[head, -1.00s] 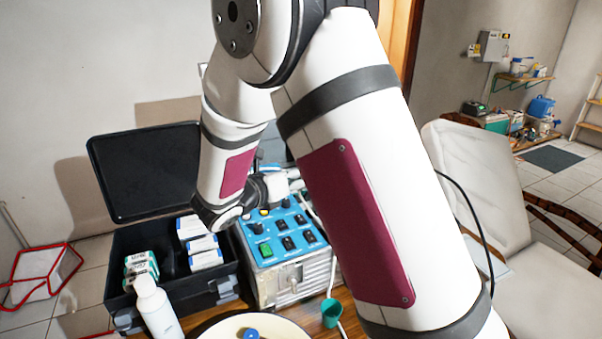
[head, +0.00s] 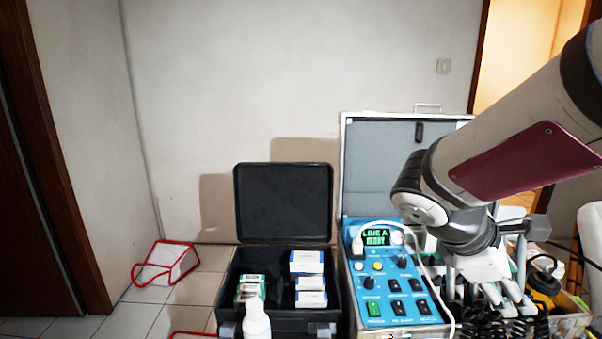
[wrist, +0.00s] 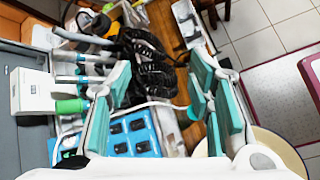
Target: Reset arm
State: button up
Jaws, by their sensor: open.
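My gripper shows in the wrist view (wrist: 165,95), with its two teal-and-white fingers spread apart and nothing between them. In that view it hangs above the blue control panel (wrist: 130,135) and some black coiled cords (wrist: 150,65). In the head view my arm reaches in from the right, and its wrist is over the right part of the blue dental unit (head: 397,285).
An open black case (head: 284,205) with several small boxes (head: 308,262) stands left of the unit. A white bottle (head: 256,322) is in front of it. A red-framed object (head: 165,265) lies on the floor. The unit's grey lid (head: 380,165) stands open behind.

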jog(key=s+a+r+m+t+y, duration=0.1)
jog(key=s+a+m+t+y, duration=0.2)
jog(key=s+a+m+y, duration=0.6)
jog(key=s+a+m, duration=0.3)
jog(key=shift+s+m, duration=0.3)
jog(key=shift+s, duration=0.1)
dwell(0.7)
